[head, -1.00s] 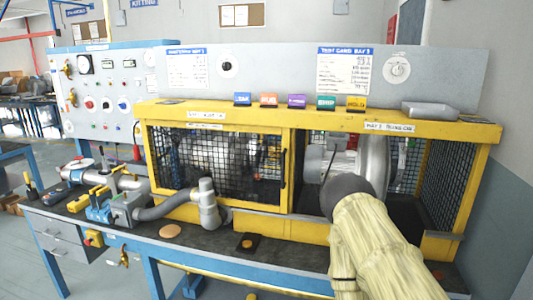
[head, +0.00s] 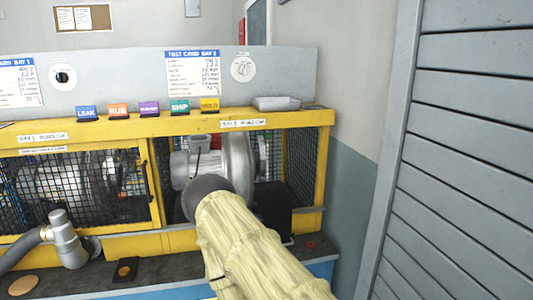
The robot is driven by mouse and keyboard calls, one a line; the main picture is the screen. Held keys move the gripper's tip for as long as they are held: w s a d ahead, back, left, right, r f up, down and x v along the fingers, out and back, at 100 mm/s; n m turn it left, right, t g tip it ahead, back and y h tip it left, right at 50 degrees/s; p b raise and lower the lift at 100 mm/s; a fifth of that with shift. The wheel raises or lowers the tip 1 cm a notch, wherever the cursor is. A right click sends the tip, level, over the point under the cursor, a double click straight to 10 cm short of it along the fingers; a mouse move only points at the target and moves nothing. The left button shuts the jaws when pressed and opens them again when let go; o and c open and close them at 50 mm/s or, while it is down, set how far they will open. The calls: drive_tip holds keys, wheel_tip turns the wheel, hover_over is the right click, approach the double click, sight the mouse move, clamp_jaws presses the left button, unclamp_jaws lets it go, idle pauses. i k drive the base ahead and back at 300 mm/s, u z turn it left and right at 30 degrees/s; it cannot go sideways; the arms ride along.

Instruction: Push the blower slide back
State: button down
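The blower (head: 237,158), a silver-grey round housing with a motor body on its left, sits inside the open right bay of the yellow cage. My arm, in a pale yellow cover, reaches up from the lower right with its dark rounded end in front of the bay opening. It hides the lower part of the blower and whatever is under it. No gripper fingers show, and I cannot make out the slide or tell whether my arm touches anything. A black box-like part (head: 273,208) stands to the right of the blower.
The yellow cage frame (head: 170,127) surrounds the bay, with a mesh-fronted left bay (head: 75,187) beside it. A grey elbow pipe (head: 66,238) stands on the dark bench top at left. A grey slatted shutter (head: 460,150) fills the right side. A shallow tray (head: 277,103) rests on top.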

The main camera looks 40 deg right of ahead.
sight(238, 161)
drive_tip(key=z, duration=1.2)
drive_tip(key=k, duration=0.5)
drive_tip(key=u, duration=1.75)
drive_tip(key=i, duration=1.35)
drive_tip(key=z, duration=1.95)
